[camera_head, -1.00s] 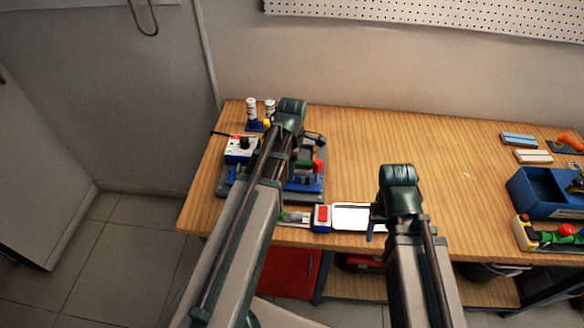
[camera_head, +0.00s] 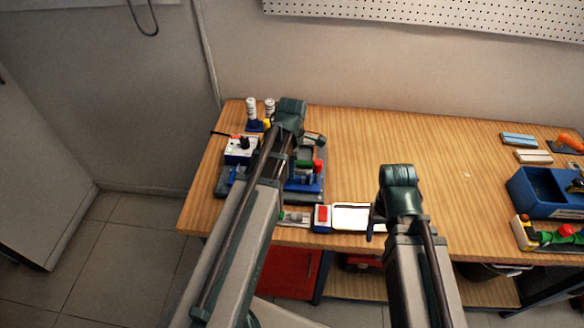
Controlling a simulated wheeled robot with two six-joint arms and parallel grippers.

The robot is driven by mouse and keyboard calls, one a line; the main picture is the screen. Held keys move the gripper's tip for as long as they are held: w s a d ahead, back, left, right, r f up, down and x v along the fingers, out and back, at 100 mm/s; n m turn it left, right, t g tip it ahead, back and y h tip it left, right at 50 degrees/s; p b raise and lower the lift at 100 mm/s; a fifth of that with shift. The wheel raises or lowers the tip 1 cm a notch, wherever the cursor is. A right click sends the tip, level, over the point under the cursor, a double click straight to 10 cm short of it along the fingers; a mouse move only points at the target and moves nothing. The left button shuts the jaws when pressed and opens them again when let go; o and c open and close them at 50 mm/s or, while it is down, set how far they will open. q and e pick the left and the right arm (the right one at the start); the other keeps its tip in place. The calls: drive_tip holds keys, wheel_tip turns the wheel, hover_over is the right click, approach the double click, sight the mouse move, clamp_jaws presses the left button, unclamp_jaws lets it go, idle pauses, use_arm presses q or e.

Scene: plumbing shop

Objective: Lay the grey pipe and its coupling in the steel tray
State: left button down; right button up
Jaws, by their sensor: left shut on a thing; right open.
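My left gripper (camera_head: 306,138) is over the dark grey work fixture (camera_head: 316,196) at the left of the bench. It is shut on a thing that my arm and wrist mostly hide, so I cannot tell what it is. My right gripper (camera_head: 376,215) is open near the bench's front edge, beside a bright white flat panel (camera_head: 350,217). I cannot tell whether this panel is the steel tray. I cannot make out the grey pipe or its coupling; they may be hidden behind my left arm.
White bottles (camera_head: 251,110) and a white control box (camera_head: 241,150) stand at the back left. A blue bin (camera_head: 540,198) is at the right. The bench middle (camera_head: 440,150) is clear.

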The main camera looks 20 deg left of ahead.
use_arm(q)
drive_tip(key=shift+r+p, duration=3.35)
drive_tip(key=shift+r, duration=0.25)
